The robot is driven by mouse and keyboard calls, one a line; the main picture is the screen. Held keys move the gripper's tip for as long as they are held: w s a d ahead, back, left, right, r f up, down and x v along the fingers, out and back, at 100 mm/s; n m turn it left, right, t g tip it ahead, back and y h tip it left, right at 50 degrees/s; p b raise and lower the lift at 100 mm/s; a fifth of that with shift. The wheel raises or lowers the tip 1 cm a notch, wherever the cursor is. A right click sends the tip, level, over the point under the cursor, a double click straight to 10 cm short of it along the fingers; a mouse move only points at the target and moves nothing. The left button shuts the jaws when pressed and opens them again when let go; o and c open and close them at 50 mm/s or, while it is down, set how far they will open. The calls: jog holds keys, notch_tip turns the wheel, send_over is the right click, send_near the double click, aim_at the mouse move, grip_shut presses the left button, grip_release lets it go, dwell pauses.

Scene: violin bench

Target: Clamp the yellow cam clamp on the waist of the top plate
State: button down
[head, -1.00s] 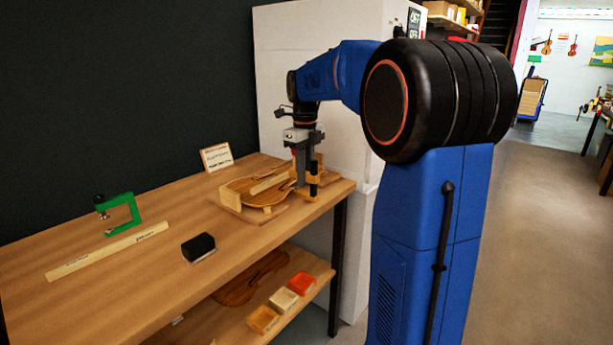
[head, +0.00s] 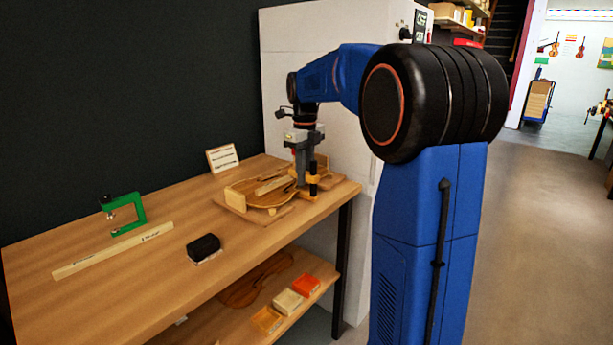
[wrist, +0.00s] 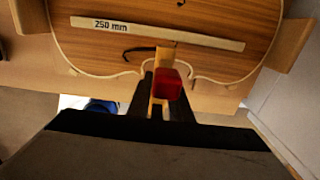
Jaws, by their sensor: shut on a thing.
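The violin top plate (head: 240,192) lies on a wooden cradle at the far right of the bench. In the wrist view its wood (wrist: 105,45) fills the upper part, with the curved waist edge toward me. My gripper (wrist: 165,82) is shut on the yellow cam clamp (wrist: 160,105), whose red part sits between the dark fingers. The clamp's yellow arm reaches over the plate's edge at the waist; I cannot tell if it touches the wood. The clamp (head: 313,181) also shows under my gripper (head: 307,180) in the head view. Its lower jaw is hidden.
A 250 mm strip (wrist: 155,32) lies across the plate. A small card (head: 222,157) stands behind; a white cabinet (head: 330,75) rises beyond.

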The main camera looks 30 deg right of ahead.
jog(key=shift+w+a, duration=0.25)
jog(key=shift+w, duration=0.4)
jog(key=shift+w+a, duration=0.2)
jog(key=shift+w, duration=0.4)
jog(key=c, duration=1.5)
grip_release()
jog(key=shift+c, duration=0.2)
notch_tip(320, 180, up, 17)
jog(key=shift+r, duration=0.2)
